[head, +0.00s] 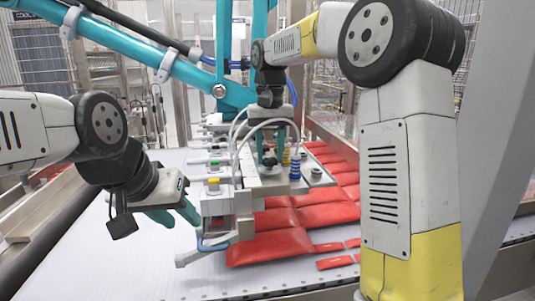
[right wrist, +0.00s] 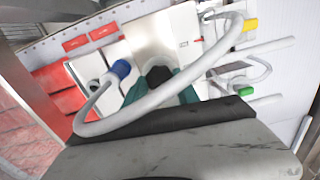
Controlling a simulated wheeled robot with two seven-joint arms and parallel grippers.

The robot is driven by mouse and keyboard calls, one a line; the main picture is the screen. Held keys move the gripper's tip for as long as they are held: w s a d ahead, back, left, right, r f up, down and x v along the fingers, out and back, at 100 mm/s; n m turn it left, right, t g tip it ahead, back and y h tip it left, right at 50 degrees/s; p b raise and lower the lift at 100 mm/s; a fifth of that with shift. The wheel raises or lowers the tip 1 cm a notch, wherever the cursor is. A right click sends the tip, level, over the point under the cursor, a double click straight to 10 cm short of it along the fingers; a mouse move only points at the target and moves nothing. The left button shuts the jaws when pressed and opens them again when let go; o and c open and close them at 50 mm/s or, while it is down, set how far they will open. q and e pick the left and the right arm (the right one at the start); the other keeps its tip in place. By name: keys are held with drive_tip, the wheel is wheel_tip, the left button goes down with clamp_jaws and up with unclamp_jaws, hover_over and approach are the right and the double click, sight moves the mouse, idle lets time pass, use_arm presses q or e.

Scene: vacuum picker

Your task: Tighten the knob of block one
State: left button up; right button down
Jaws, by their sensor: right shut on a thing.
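The vacuum picker's block (head: 216,206) stands over the conveyor, with a yellow cap (head: 213,183) and a green cap (head: 214,163) along its left side. My right gripper (head: 268,157) reaches down onto the top of the picker. In the right wrist view, its teal fingers (right wrist: 160,88) are shut around a dark knob (right wrist: 158,74), mostly hidden by the fingers and a white hose. I cannot tell which block this knob belongs to. My left gripper (head: 175,214) hangs left of the picker with its teal fingers apart and empty.
Red packs (head: 268,246) lie on the conveyor (head: 130,262) under and right of the picker. A curved white hose (right wrist: 150,122) crosses close to my right fingers. A blue fitting (right wrist: 121,68) is beside them. The conveyor's left part is clear.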

sight(270, 159)
drive_tip(key=shift+m, duration=0.9)
drive_tip(key=shift+w, duration=0.1)
drive_tip(key=c, duration=0.9)
unclamp_jaws()
wheel_tip(270, 159, up, 7)
drive_tip(key=shift+r, duration=0.4)
